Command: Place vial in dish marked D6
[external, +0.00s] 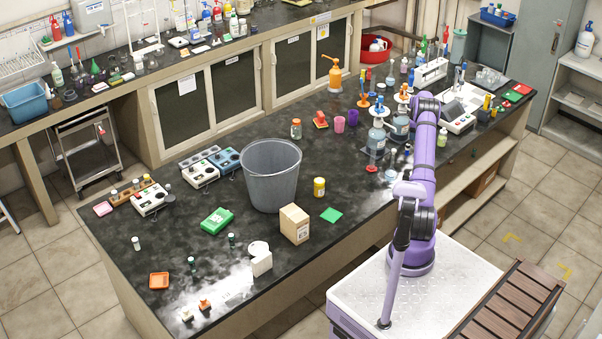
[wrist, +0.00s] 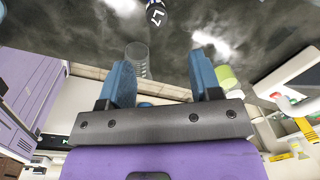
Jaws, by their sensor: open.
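My gripper (wrist: 162,80) is open in the wrist view, with two blue fingers apart and nothing held between them. A small dark vial-like item marked L7 (wrist: 154,14) is beyond the fingers at the top of that view, partly cut off. In the external view, small vials stand on the bench's near left part, one pale (external: 136,243) and two dark (external: 191,263), (external: 231,239). An orange square dish (external: 159,281) lies near them and a pink one (external: 103,208) farther left. I cannot read D6 on any dish. My fingers cannot be made out in the external view.
A grey bin (external: 270,175) and a cardboard box (external: 294,224) stand mid-bench. Bottles and an instrument (external: 458,117) crowd the right end. In the wrist view, a clear ribbed cylinder (wrist: 138,54) and a green-capped container (wrist: 228,78) are near the fingers.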

